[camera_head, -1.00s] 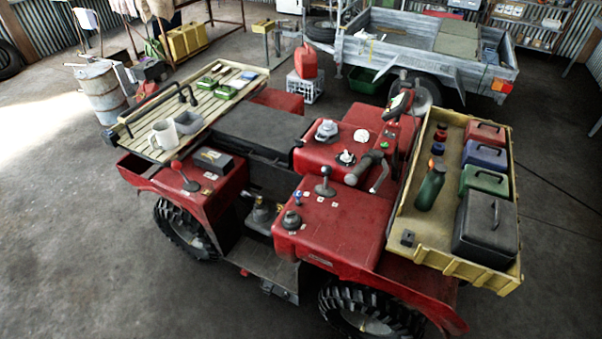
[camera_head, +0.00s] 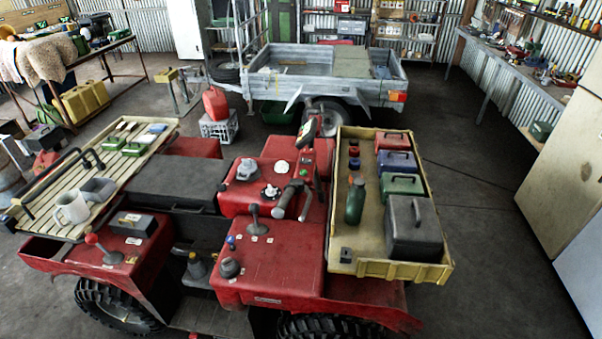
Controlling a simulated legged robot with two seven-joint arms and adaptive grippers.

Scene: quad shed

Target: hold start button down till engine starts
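A red quad bike (camera_head: 268,270) stands in front of me, seen from its side. Its handlebar with a dark grip (camera_head: 289,195) lies near the middle. Small knobs sit on the red bodywork, among them a blue-topped one (camera_head: 231,241), a black round one (camera_head: 229,267) and a grey lever (camera_head: 254,219). I cannot tell which control is the start button; the labels are too small to read. Neither of my grippers is in view.
A yellow tray (camera_head: 402,268) on the quad's right holds several coloured cases and a green bottle (camera_head: 355,200). A grey trailer (camera_head: 318,83) stands behind. Open floor (camera_head: 480,230) lies right.

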